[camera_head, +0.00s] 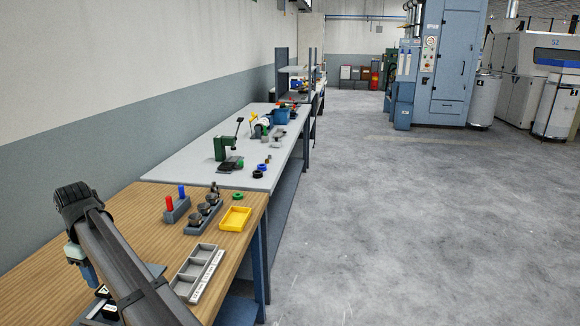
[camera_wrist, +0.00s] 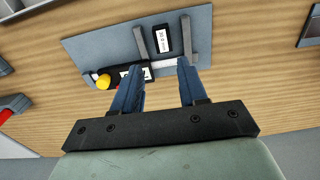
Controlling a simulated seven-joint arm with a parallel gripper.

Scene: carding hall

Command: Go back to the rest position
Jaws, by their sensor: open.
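My gripper (camera_wrist: 160,78) shows in the wrist view with its two blue fingers apart and nothing between them. Beyond the fingertips is a grey-blue plate (camera_wrist: 95,48) on the wooden bench, with grey bars, a black labelled piece (camera_wrist: 161,40) and a yellow knob (camera_wrist: 103,81). I cannot tell the gap between fingertips and plate. In the head view my gripper (camera_head: 92,278) points down over the near left of the wooden bench (camera_head: 140,205). My arm hides part of the bench and of the things below it.
A grey compartment tray (camera_head: 196,268) with labels, a yellow tray (camera_head: 235,218), a rack of dark knobs (camera_head: 204,214) and a block with red and blue pegs (camera_head: 177,208) stand right of my arm. A grey table (camera_head: 255,140) with tools lies beyond. The floor (camera_head: 400,220) at right is clear.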

